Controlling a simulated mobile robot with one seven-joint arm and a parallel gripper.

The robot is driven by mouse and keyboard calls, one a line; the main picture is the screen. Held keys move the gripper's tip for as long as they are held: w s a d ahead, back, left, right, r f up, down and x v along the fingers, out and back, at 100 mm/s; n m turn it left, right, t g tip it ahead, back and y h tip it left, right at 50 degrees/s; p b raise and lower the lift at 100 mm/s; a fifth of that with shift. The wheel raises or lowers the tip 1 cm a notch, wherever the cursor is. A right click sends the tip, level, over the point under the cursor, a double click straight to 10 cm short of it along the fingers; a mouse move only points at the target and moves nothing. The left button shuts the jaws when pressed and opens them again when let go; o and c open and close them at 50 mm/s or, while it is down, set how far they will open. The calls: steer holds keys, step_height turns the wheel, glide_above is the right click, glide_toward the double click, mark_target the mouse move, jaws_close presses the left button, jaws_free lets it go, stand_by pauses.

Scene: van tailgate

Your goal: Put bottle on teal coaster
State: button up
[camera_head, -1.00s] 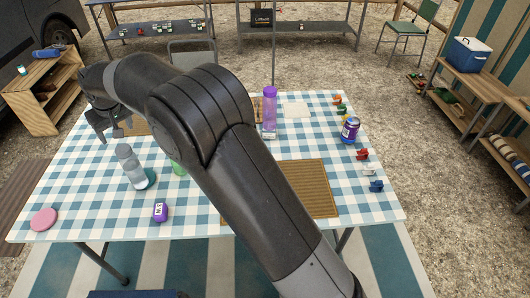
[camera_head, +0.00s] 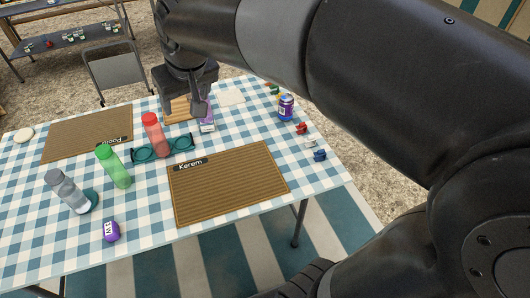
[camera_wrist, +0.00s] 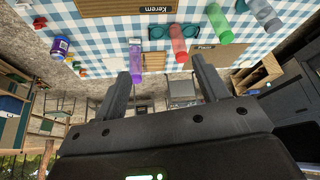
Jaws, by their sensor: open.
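The task does not say which bottle. A grey bottle (camera_head: 68,188) stands at the table's left front against a teal coaster (camera_head: 90,199); I cannot tell whether its base rests on it. A green bottle (camera_head: 113,167) and a red bottle (camera_head: 154,135) stand farther right. A purple bottle (camera_head: 208,124) is mostly hidden behind my gripper (camera_head: 199,110) in the head view. In the wrist view, my gripper (camera_wrist: 161,66) is open and empty, with the purple bottle (camera_wrist: 136,62) beyond the left finger and the red bottle (camera_wrist: 178,44) toward the right finger.
Teal glasses (camera_head: 163,149) lie beside the red bottle. A brown mat marked Kerem (camera_head: 228,187) covers the middle front; another mat (camera_head: 78,136) lies at left. A small purple item (camera_head: 111,231) lies near the front edge.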

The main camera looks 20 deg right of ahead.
steer(key=s+d+f+m, duration=0.1)
steer(key=s+d+f, duration=0.1)
steer(key=s+d, duration=0.4)
steer(key=s+d+f+m+h, duration=0.1)
steer(key=s+d+f+m, duration=0.1)
steer(key=s+d, duration=0.4)
steer(key=s+f, duration=0.1)
steer(key=s, duration=0.3)
steer(key=shift+s+f+t+h, duration=0.3)
steer(key=shift+s+f, duration=0.05)
steer(key=shift+s, duration=0.05)
